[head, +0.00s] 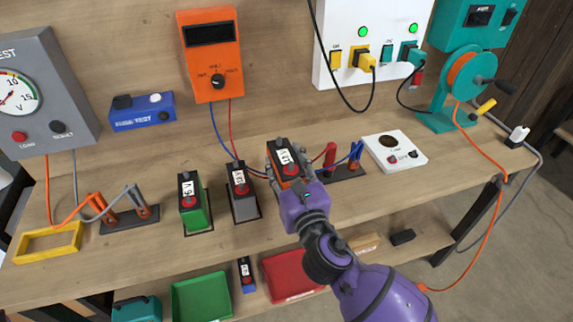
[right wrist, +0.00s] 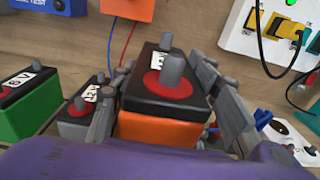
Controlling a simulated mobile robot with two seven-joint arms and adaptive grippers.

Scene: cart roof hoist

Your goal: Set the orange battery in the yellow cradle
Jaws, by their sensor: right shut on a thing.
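The orange battery (head: 288,171) has a black top with a red disc, grey terminals and a white label. My right gripper (head: 286,166) is shut on it, with a grey finger on each side. The right wrist view shows the battery (right wrist: 158,128) upright between the fingers. Its underside is hidden, so I cannot tell whether it touches the bench. The yellow cradle (head: 45,258) is an empty open frame at the bench's left front, far left of the gripper. My left gripper is not in view.
A green battery (head: 196,218) and a grey battery (head: 243,207) stand left of the gripper. Clamp stands with cables (head: 130,219) sit beside the cradle. A white device (head: 394,151) is to the right. A lower shelf holds red (head: 292,277) and green trays.

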